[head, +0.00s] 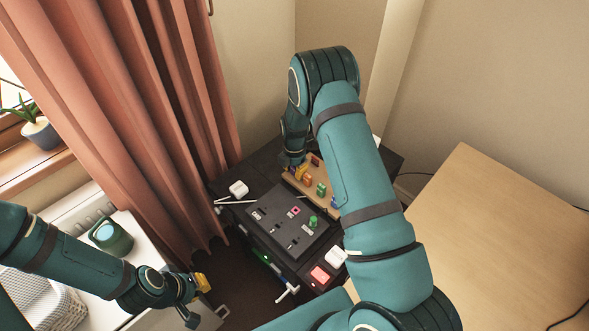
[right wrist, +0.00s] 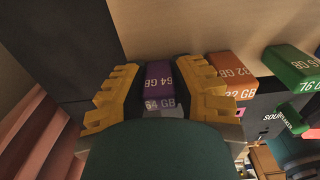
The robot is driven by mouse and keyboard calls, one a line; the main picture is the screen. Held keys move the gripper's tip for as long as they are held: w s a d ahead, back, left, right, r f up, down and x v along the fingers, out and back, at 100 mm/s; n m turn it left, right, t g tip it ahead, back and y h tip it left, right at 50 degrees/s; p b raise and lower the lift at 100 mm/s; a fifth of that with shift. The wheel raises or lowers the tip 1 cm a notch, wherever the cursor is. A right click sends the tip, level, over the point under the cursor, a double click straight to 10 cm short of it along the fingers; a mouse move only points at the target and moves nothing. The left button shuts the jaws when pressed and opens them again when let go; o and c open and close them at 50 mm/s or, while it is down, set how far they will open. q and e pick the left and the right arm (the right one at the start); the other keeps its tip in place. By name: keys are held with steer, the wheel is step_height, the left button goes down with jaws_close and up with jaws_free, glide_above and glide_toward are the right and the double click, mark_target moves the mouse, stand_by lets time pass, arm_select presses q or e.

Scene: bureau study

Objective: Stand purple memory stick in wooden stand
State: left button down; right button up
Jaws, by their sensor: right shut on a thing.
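My right gripper (right wrist: 160,90) is shut on the purple memory stick (right wrist: 158,72), marked 64 GB, with its yellow fingers on either side. The stick is at the left end of the row on the wooden stand (right wrist: 190,35); its lower end is partly hidden, so I cannot tell whether it is seated. In the head view, my right gripper (head: 297,168) is at the far left part of the wooden stand (head: 329,199), and my forearm hides part of the stand. My left gripper (head: 196,299) is open and empty at lower left, away from the stand.
An orange stick (right wrist: 232,72) and a green stick (right wrist: 290,62) stand close to the right of the purple one. A dark slotted panel (head: 275,228) holds another green stick (head: 313,222). A white plug (head: 238,188) lies left of it. The wooden desk (head: 500,240) is bare.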

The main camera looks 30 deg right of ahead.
steer(key=o, duration=0.9)
step_height(320, 180, up, 12)
steer(key=shift+r, duration=0.1)
